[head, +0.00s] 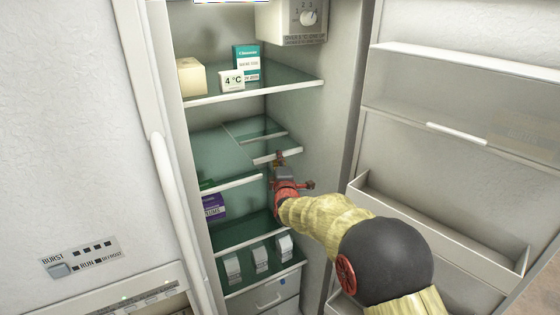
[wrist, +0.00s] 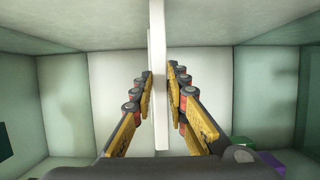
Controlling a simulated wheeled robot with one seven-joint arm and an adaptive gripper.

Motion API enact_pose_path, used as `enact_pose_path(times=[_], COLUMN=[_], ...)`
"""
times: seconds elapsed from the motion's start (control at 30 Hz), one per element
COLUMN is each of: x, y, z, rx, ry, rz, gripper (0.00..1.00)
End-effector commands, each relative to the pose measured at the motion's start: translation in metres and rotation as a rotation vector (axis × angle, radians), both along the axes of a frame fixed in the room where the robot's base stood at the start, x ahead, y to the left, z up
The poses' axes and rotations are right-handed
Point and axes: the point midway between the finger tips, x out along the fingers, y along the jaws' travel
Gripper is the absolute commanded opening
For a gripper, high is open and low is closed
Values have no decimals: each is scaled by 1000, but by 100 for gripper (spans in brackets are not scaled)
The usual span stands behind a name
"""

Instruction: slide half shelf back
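The half shelf is a green glass plate with a white front edge (head: 264,159), on the right of the fridge's middle level in the head view. Its front edge lies farther back than that of the left shelf part (head: 230,184). My gripper (head: 281,160) reaches into the fridge to this edge. In the wrist view the edge shows as a white upright bar (wrist: 159,70) between the two fingers of my gripper (wrist: 160,85). The fingertips lie close against both sides and appear shut on it. My gripper hides part of the edge in the head view.
An upper shelf (head: 262,91) carries a teal box (head: 246,60), a 4 °C sign (head: 232,81) and a cream block (head: 191,77). A purple box (head: 214,206) stands below the left part. White cartons (head: 260,256) stand lower. The open door (head: 440,205) with bins is at right.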

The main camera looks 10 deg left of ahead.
Motion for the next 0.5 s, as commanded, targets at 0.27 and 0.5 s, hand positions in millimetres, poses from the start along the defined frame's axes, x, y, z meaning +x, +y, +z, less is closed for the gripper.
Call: enact_pose_path(times=[0.27, 0.5], x=[0, 0], y=[0, 0], z=[-1, 0], rx=[0, 0], ry=[1, 1], rz=[0, 0], gripper=[31, 33])
